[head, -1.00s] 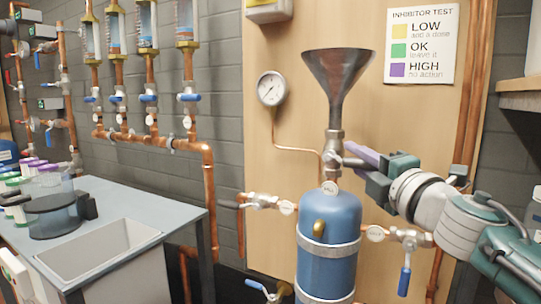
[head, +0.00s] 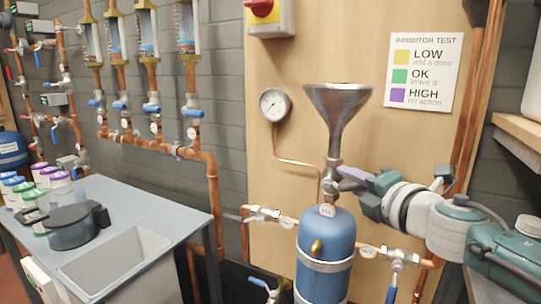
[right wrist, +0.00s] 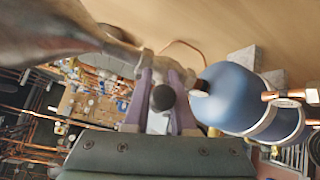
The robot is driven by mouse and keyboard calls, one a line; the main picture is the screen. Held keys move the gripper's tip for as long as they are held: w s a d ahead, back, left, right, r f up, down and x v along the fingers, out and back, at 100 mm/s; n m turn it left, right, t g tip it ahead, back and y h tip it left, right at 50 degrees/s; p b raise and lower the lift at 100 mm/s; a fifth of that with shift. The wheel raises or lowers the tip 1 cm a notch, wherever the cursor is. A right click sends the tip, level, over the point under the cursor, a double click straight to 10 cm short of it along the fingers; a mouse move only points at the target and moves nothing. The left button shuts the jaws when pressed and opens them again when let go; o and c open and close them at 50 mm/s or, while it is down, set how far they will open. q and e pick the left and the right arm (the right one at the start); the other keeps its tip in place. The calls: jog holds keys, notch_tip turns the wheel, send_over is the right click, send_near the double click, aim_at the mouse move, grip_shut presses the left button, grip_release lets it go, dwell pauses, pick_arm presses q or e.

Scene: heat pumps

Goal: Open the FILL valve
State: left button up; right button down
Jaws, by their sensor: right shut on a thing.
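The FILL valve (head: 331,178) is a metal valve between the steel funnel (head: 337,112) and the top of the blue vessel (head: 326,235). My right gripper (head: 352,179) reaches in from the right at the valve's height. In the right wrist view its purple fingers (right wrist: 160,105) are shut around the valve handle, whose dark round end (right wrist: 163,97) shows between them. The fingers hide most of the handle in the head view. My left gripper is not in view.
Other valves (head: 262,214) and a blue-lever valve (head: 395,262) sit on pipes either side of the vessel. A pressure gauge (head: 274,104) is on the board. A sink bench (head: 165,205) stands left. A wooden shelf (head: 520,128) is at the right.

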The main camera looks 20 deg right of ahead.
jog(key=shift+r, duration=0.1)
jog(key=c, duration=0.8)
grip_release()
jog(key=shift+o, duration=0.2)
jog(key=s+r+p, duration=0.1)
jog(key=s+p, duration=0.1)
jog(key=s, duration=0.7)
jog(key=shift+s+a+p, duration=0.35)
jog(key=shift+s, duration=0.05)
jog(key=shift+r, duration=0.1)
jog(key=shift+c, duration=0.3)
